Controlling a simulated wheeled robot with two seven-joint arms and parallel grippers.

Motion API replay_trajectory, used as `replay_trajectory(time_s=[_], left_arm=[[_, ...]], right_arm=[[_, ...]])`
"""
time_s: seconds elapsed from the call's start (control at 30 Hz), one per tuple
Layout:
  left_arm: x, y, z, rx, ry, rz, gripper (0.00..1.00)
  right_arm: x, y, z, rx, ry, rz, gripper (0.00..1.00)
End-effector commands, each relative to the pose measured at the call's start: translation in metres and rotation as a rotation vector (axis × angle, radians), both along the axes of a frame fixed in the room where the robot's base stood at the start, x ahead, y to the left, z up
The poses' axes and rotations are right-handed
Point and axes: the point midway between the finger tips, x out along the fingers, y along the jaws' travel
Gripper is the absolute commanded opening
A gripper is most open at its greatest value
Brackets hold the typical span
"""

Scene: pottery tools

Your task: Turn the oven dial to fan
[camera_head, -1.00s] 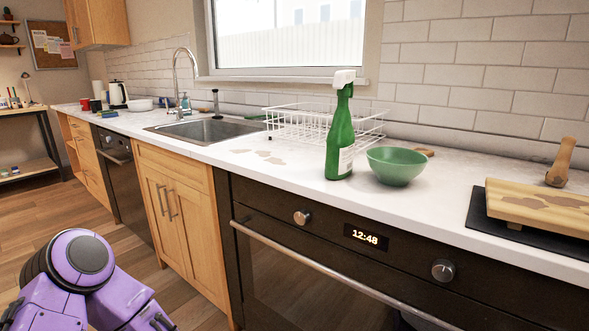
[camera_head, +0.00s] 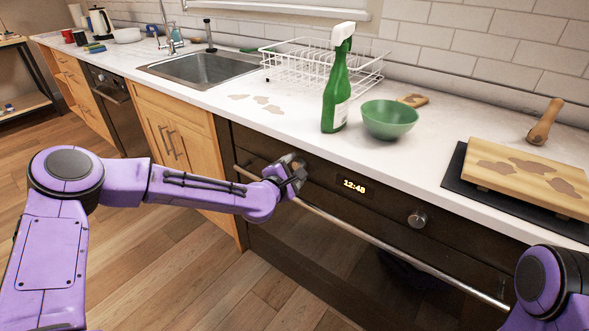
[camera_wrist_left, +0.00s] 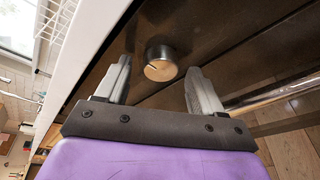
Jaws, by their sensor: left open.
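The black oven (camera_head: 350,240) sits under the counter, with a clock reading 12:48 (camera_head: 354,186). Its right dial (camera_head: 417,219) is in plain view. In the left wrist view the silver left dial (camera_wrist_left: 160,66) shows ahead, between the two fingers, with a dark pointer line on its face. My left gripper (camera_head: 298,174) is open in front of the left part of the oven panel and hides that dial in the head view. I cannot tell if the fingers touch the dial. Markings around the dial are not readable. My right gripper is out of view.
The oven handle bar (camera_head: 370,238) runs just below the panel, close to my left gripper. On the counter above stand a green spray bottle (camera_head: 336,90), a green bowl (camera_head: 390,120), a wire rack (camera_head: 310,65) and a wooden board (camera_head: 520,170).

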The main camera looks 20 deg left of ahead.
Motion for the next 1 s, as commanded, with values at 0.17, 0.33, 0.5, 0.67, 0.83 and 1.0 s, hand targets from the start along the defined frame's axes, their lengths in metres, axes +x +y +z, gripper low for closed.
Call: replay_trajectory(time_s=[0.17,0.33,0.5,0.67,0.83,1.0], left_arm=[[0.003,-0.001,-0.001,0.000,0.001,-0.002,0.68],[0.003,-0.001,-0.001,0.001,0.000,-0.002,0.48],[0.003,-0.001,-0.001,0.001,0.002,-0.001,0.12],[0.003,-0.001,-0.002,0.008,-0.001,-0.002,0.12],[0.003,-0.001,-0.002,0.051,-0.018,-0.001,0.12],[0.003,-0.002,-0.004,0.145,-0.051,-0.002,0.12]], right_arm=[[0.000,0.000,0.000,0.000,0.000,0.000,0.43],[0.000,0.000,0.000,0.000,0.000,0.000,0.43],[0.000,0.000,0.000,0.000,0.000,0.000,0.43],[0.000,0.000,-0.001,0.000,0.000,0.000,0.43],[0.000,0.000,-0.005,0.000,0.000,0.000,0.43],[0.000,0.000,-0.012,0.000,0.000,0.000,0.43]])
